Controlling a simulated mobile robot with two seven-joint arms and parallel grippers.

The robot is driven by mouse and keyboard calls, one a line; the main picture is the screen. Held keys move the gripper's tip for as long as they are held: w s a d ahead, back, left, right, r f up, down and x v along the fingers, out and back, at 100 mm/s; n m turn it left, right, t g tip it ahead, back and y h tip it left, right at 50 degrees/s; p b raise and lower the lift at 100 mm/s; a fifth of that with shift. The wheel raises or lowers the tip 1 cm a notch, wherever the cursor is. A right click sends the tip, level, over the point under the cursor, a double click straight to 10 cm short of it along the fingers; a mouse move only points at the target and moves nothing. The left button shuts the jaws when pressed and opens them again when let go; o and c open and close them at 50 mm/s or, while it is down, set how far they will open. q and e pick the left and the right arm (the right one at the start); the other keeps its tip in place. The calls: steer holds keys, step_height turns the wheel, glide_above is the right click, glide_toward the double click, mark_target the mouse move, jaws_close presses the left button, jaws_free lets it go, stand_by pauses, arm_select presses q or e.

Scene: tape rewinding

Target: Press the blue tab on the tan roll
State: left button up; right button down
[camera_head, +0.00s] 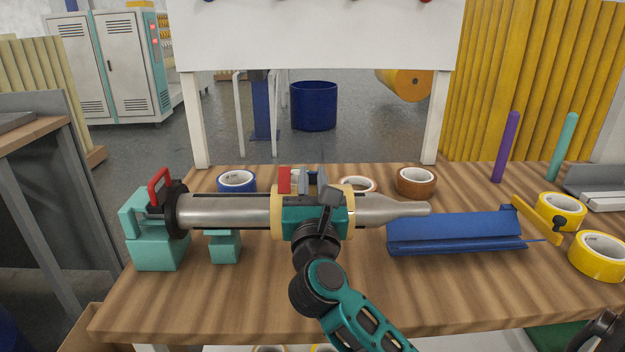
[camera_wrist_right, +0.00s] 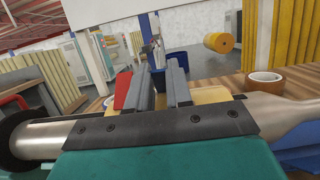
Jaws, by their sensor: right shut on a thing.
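The tan roll (camera_head: 277,213) sits around a horizontal metal spindle (camera_head: 228,211) above the table. It also shows in the right wrist view (camera_wrist_right: 209,95), partly hidden behind my gripper's body. A red tab (camera_head: 284,180) stands up on the roll's left part. The blue tab (camera_head: 309,179) stands to the right of the red one; it shows as a narrow blue strip between my fingers. My right gripper (camera_wrist_right: 159,84) reaches over the top of the roll, its two grey fingers close together on the blue tab. The tab's lower part is hidden. My left gripper is not in view.
Teal supports (camera_head: 160,247) hold the spindle's left end. Behind it lie a blue-edged roll (camera_head: 236,182) and a brown roll (camera_head: 416,182). A blue trough (camera_head: 455,232) lies to the right, with yellow rolls (camera_head: 562,211) beyond. The front of the table is clear.

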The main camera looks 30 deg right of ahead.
steer(key=shift+f, duration=0.15)
steer(key=c, duration=0.9)
jaws_free()
steer(key=shift+c, duration=0.2)
steer(key=shift+s, duration=0.1)
steer(key=b+v, duration=0.1)
steer(key=v, duration=1.1)
steer(key=shift+s+a+b, duration=0.2)
steer(key=shift+s+b, duration=0.15)
steer(key=shift+b, duration=0.05)
